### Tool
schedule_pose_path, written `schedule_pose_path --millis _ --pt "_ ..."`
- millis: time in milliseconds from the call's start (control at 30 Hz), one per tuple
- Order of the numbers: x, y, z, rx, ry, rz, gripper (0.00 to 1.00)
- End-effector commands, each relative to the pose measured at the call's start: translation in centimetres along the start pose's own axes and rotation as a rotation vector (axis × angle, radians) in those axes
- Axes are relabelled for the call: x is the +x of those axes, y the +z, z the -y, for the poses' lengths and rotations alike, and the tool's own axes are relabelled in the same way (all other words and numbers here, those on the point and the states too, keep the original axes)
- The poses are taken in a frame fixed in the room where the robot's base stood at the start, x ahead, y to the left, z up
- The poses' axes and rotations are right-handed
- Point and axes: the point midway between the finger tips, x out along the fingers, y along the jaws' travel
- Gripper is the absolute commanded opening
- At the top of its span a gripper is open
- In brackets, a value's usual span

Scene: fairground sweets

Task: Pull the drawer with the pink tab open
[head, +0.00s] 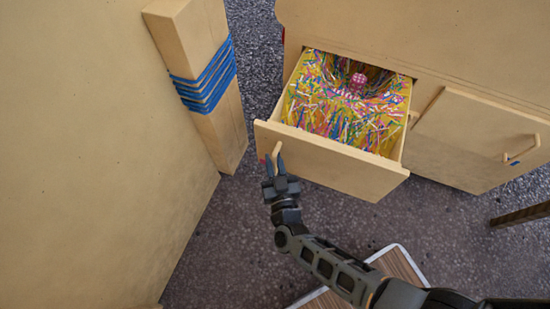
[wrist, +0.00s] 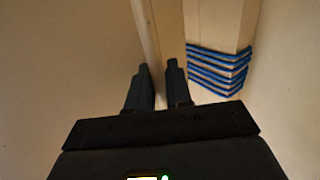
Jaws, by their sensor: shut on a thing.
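The drawer (head: 335,163) is pulled out of a pale wooden cabinet, and its inside shows from above. It holds colourful paper shreds with a pink, ball-like thing (head: 357,82) on them. My gripper (head: 274,163) is at the left part of the drawer front, shut on the pale drawer handle (head: 277,148). A small reddish patch shows beside the fingers; I cannot tell if it is the pink tab. In the wrist view my gripper (wrist: 158,82) has its two fingers on either side of a pale wooden strip, and most of the handle is hidden.
A closed cabinet door (head: 470,130) with its own handle (head: 522,150) is to the right. A wooden post (head: 196,60) wrapped in blue cord (head: 207,80) stands left of the drawer, beside a large pale panel (head: 90,150).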

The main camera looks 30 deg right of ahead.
Motion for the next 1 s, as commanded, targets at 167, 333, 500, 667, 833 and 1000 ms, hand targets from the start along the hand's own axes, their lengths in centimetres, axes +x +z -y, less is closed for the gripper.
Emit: schedule_pose_path --millis 167,333,500,667,833,1000 --pt "0.0 0.1 -0.1 -0.001 0.001 0.001 0.24" --pt "0.0 0.0 -0.1 0.000 0.000 0.000 0.35" --pt "0.0 0.0 0.0 0.000 0.000 0.000 0.35" --pt "-1.3 0.1 0.0 -0.001 -0.001 0.003 0.35" --pt "-4.0 0.1 -0.1 -0.001 -0.001 0.003 0.35" --pt "-6.5 0.1 -0.1 -0.001 0.001 0.002 0.35"
